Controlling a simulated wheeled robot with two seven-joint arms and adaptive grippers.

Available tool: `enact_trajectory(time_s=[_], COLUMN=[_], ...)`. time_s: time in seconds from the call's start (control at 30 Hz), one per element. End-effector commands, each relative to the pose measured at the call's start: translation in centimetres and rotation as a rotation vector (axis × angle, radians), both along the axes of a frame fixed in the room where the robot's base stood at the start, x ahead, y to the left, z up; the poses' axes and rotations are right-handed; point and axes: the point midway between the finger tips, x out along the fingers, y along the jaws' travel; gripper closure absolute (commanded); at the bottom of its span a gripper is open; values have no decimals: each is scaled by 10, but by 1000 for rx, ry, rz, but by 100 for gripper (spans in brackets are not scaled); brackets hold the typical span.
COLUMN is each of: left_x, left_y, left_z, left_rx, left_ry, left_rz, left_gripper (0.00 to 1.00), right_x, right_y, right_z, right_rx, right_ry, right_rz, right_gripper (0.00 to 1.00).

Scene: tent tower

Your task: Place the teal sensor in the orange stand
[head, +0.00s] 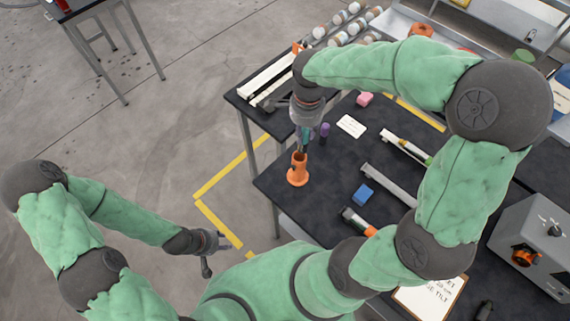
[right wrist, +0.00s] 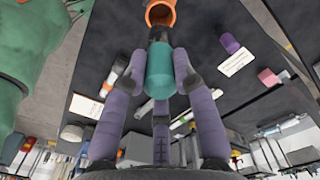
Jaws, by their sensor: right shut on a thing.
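The orange stand (head: 297,175) is upright near the left edge of the dark table. Its round opening (right wrist: 160,13) shows at the top of the right wrist view. My right gripper (head: 304,136) is above the stand, pointing down. It is shut on the teal sensor (right wrist: 159,70), whose dark end points at the stand's opening. In the head view the sensor is mostly hidden by the fingers. I cannot tell whether its tip touches the stand. My left gripper (head: 212,243) hangs off the table over the floor at the left, and its jaws are too small to read.
A purple cylinder (head: 324,130) stands close behind the stand. A white card (head: 351,126), a pink block (head: 364,99) and a blue block (head: 362,194) lie on the table. A grey bar (head: 389,184) lies to the right. Bare tabletop surrounds the stand's front.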

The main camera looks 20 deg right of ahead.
Motion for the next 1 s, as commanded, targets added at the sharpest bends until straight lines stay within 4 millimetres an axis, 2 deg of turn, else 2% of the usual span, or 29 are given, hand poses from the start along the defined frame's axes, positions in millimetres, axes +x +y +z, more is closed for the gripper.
enact_trajectory(time_s=[0.07,0.3,0.4,0.63,0.83,1.0], left_x=[0,0,0,0,0,0], left_y=[0,0,0,0,0,0], left_z=[2,-1,-2,-3,-4,-4], left_rx=[0,0,0,0,0,0], left_ry=[0,0,0,0,0,0], left_rz=[-1,-1,-1,-1,-1,-1], left_gripper=[60,60,60,60,60,60], right_x=[2,2,3,2,2,3], right_y=[1,1,0,1,0,0], right_z=[-2,-43,-55,-71,-96,-99], right_rx=[0,0,0,0,0,0], right_ry=[2,4,2,3,3,-2], right_rz=[2,3,1,3,2,2], right_gripper=[100,100,100,100,100,100])
